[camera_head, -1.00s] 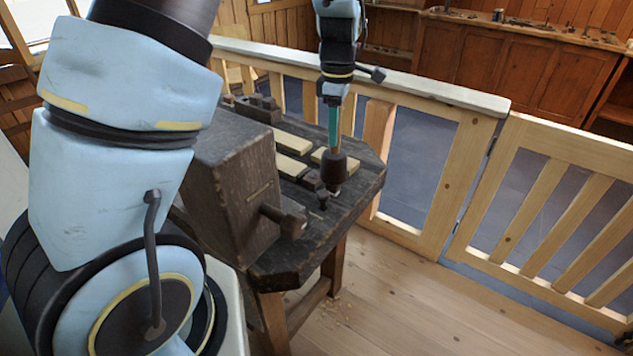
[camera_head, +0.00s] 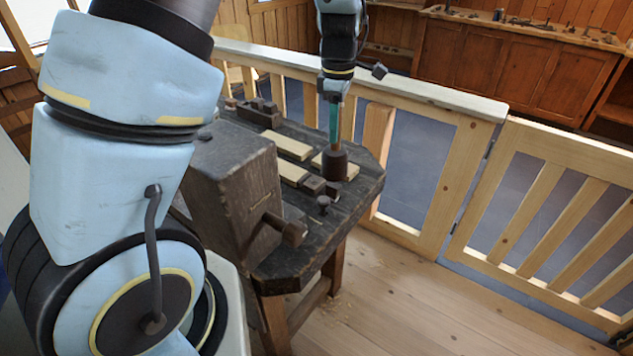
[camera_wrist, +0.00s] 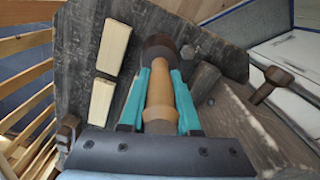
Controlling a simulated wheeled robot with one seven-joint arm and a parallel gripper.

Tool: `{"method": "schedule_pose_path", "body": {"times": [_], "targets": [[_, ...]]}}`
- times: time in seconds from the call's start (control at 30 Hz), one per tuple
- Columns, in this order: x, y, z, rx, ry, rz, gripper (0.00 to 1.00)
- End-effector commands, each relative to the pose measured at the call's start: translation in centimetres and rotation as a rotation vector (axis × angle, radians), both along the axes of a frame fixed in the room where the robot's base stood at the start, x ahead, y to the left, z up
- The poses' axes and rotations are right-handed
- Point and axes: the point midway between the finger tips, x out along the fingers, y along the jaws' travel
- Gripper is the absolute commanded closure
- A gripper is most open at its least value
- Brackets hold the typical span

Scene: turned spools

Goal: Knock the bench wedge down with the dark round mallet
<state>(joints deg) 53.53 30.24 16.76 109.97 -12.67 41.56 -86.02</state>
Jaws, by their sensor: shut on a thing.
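My gripper (camera_head: 334,138) is shut on the pale wooden handle of the mallet (camera_head: 335,164). The mallet hangs head down over the right part of the dark bench (camera_head: 290,262). In the wrist view the teal fingers (camera_wrist: 159,78) flank the handle, and the dark round head (camera_wrist: 160,46) points away from the camera. A small dark peg with a knobbed top, which looks like the bench wedge (camera_head: 323,203), stands in the bench top in front of the mallet head. In the wrist view the wedge (camera_wrist: 188,52) shows right of the head, apart from it.
Pale wood strips (camera_head: 292,146) lie on the bench behind the wedge. A big dark vise block (camera_head: 235,185) with a handle (camera_head: 285,230) stands at the bench's front left. A wooden railing (camera_head: 440,95) runs close behind the bench. Floor is clear to the right.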

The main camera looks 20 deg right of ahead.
Motion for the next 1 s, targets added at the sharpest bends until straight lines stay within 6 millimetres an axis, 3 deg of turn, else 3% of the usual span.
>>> {"method": "schedule_pose_path", "body": {"times": [0.37, 0.73, 1.0], "targets": [[0.0, 0.0, -0.4, 0.000, 0.000, 0.000, 1.00], [0.0, 0.0, -4.2, 0.001, -0.001, 0.001, 1.00], [0.0, 0.0, -4.0, 0.000, 0.000, 0.000, 1.00]]}}
